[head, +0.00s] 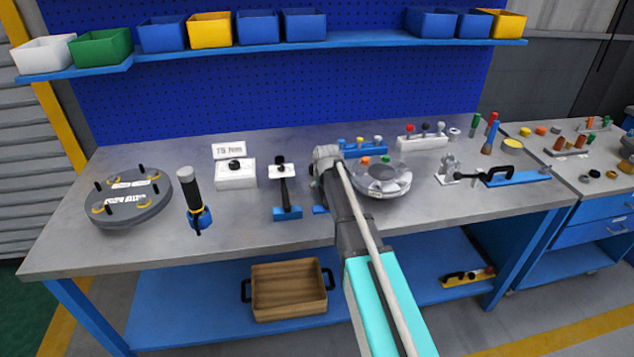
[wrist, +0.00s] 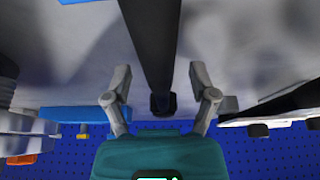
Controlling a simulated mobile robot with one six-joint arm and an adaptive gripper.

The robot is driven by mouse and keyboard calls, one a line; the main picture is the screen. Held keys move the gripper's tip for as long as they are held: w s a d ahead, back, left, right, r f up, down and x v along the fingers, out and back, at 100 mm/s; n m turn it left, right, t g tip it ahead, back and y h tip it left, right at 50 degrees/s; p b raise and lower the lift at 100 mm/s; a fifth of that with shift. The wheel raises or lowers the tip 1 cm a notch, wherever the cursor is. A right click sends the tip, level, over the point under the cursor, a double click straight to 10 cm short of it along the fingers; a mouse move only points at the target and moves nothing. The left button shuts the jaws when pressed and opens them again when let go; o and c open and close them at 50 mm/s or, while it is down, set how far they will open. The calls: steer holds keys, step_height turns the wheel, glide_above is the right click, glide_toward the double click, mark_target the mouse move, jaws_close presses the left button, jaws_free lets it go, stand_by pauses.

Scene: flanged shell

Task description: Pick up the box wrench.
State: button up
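A long dark bar (wrist: 154,50) with a black squared end runs between my fingers in the wrist view. I take it to be the box wrench, but its ring shape does not show. My gripper (wrist: 162,95) is open, with a finger on each side of the bar and a gap on both sides. In the head view my gripper (head: 325,157) is above the middle of the workbench, left of the flanged shell (head: 384,180). My arm hides most of what lies below it there. A blue piece (head: 320,210) peeks out beside the arm.
A black bar with a white block stands on a blue base (head: 287,213) close left. Further left are a black-handled tool (head: 192,190), a white box (head: 236,177) and a round grey plate (head: 128,208). A blue rack (head: 372,151) is behind the shell. A clamp fixture (head: 515,180) is right.

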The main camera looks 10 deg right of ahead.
jaws_close()
steer(key=shift+r, duration=0.1)
stand_by(0.4)
step_height(320, 180, up, 3)
steer(key=p, duration=0.3)
steer(key=shift+f, duration=0.2)
steer(key=s+d+r+p, duration=0.7)
steer(key=s+r+p, duration=0.3)
steer(key=s, duration=0.1)
steer(key=shift+s+d, duration=0.3)
steer(key=shift+s, duration=0.05)
steer(key=shift+r, duration=0.1)
